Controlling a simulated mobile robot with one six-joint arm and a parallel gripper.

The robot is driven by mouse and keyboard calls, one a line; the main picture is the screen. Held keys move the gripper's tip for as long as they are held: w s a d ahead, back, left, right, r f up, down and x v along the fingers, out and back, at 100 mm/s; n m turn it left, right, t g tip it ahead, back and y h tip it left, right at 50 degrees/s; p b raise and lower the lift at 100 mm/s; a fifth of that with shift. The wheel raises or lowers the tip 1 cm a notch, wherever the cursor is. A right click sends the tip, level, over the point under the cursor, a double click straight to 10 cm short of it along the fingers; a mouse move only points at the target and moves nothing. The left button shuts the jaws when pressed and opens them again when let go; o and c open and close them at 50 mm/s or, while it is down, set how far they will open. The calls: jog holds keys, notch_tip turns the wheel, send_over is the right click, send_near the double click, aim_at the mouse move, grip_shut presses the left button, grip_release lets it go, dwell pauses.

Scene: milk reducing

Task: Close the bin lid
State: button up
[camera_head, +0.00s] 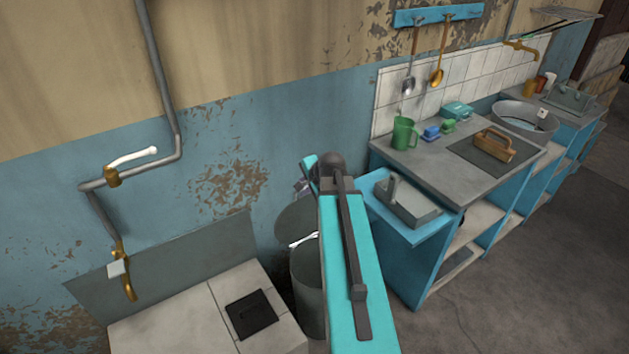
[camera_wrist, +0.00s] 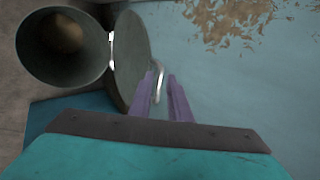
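The grey round bin (camera_head: 308,285) stands by the blue wall, partly hidden behind my arm in the head view. Its round lid (camera_head: 292,220) is raised open, tilted up towards the wall. In the wrist view the bin (camera_wrist: 27,48) is at upper left with its mouth uncovered and something brownish inside. The lid (camera_wrist: 132,55) stands nearly edge-on beside the mouth, with a pale looped handle (camera_wrist: 160,88) on its outer side. My gripper (camera_wrist: 162,76) has its purple fingers apart, with the handle visible between them. Contact cannot be told.
A low pale counter (camera_head: 170,325) with a black square plate (camera_head: 252,314) stands left of the bin. A blue-framed kitchen counter (camera_head: 425,165) with mugs and tools stands to the right. A pipe with a brass valve (camera_head: 125,270) runs along the wall. Floor at right is clear.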

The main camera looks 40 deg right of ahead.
jog(key=b+v, duration=0.9)
jog(key=v, duration=0.2)
jog(key=shift+s+r+b, duration=0.2)
jog(key=shift+b, duration=0.15)
dwell(0.5)
jog(key=shift+c, duration=0.4)
